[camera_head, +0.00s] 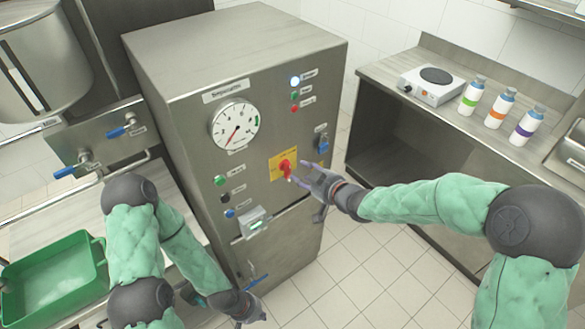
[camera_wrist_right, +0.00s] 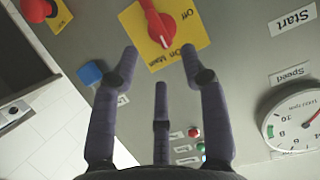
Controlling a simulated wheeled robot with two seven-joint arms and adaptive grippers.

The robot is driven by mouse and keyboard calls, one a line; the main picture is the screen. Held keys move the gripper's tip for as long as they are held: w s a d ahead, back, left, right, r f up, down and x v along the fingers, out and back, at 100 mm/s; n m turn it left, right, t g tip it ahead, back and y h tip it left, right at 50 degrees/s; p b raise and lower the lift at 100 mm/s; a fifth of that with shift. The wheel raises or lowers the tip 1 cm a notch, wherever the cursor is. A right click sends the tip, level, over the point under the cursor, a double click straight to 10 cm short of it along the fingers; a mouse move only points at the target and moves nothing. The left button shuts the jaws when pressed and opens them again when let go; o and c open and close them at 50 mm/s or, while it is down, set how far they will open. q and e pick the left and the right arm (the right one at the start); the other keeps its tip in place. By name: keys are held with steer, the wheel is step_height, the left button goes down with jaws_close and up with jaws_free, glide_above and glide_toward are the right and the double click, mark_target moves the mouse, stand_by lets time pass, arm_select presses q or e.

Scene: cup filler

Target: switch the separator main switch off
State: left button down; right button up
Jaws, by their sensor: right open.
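The separator main switch (camera_head: 286,167) is a red rotary knob on a yellow plate on the front of the steel separator cabinet (camera_head: 190,120). In the right wrist view the knob (camera_wrist_right: 158,24) has its pointed end toward the "On" label, with "Off" to one side. My right gripper (camera_head: 303,178) is open and empty, just in front of the knob. In the right wrist view its fingertips (camera_wrist_right: 158,60) straddle the line to the knob, and contact does not show. My left gripper (camera_head: 255,312) hangs low by the cabinet's lower front; its opening is unclear.
A side table (camera_head: 400,90) at right bears a hotplate (camera_head: 430,92) and several bottles. A green tub (camera_head: 50,280) stands at lower left. Tiled floor is open in front.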

mark_target(288, 171)
steer(key=b+x, duration=0.1)
steer(key=x, duration=0.6)
steer(key=shift+w+f, duration=0.1)
jaws_close()
